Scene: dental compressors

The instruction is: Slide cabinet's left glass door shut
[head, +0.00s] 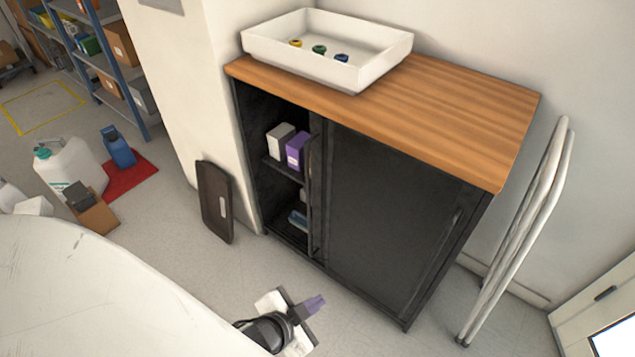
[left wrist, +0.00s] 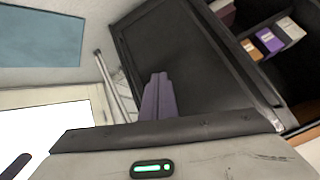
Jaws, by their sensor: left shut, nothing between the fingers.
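The black cabinet with a wooden top (head: 440,110) stands against the wall. Its left side is open, showing shelves inside. The left door (head: 316,190) is slid to the right, its upright edge and handle beside the opening; most of it overlaps the dark right panel (head: 385,215). In the left wrist view the dark door panel (left wrist: 185,55) appears tilted, with the open shelves to its right. My left gripper (head: 314,304) is shut and empty, low in front of the cabinet and apart from it. Its purple fingers (left wrist: 158,98) are together in the wrist view. My right gripper is not in view.
A white tray (head: 300,60) with small coloured items sits on top. A white box (head: 280,142) and purple box (head: 297,150) stand on a shelf. A dark panel (head: 214,200) leans left of the cabinet; a white folded frame (head: 520,230) leans at right. Floor in front is clear.

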